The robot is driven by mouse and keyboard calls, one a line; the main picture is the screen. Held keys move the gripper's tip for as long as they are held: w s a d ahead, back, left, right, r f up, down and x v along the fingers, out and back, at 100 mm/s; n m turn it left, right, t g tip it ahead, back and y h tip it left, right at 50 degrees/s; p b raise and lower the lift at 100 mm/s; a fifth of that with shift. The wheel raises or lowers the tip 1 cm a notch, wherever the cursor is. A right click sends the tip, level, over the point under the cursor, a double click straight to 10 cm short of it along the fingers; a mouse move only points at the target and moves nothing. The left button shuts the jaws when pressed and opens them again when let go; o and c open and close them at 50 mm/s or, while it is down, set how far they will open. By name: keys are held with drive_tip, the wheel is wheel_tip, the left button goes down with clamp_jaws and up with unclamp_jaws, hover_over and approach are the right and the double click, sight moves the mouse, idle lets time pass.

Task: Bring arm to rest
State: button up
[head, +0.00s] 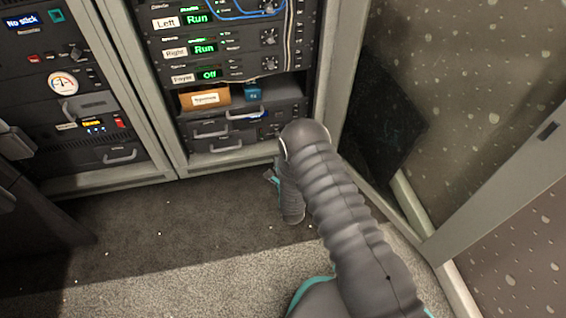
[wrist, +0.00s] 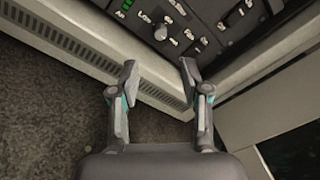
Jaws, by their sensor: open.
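My arm (head: 345,215) reaches up from the bottom of the head view toward the rack and bends down at its elbow. The forearm below the elbow is partly hidden behind the upper link. In the wrist view my gripper (wrist: 158,75) is open. Its two grey fingers with teal accents are apart, with nothing between them. The fingertips are near a vented pale frame edge and the lower part of a dark panel with knobs (wrist: 175,25). I cannot tell whether they touch it.
The equipment rack (head: 225,75) has units labelled Left, Right and Foyer, with drawers below. A second rack (head: 75,100) stands at left. A framed speckled panel (head: 470,90) closes in the right side. Carpeted floor (head: 150,235) is open at lower left.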

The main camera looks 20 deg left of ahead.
drive_tip(key=shift+v, duration=0.8)
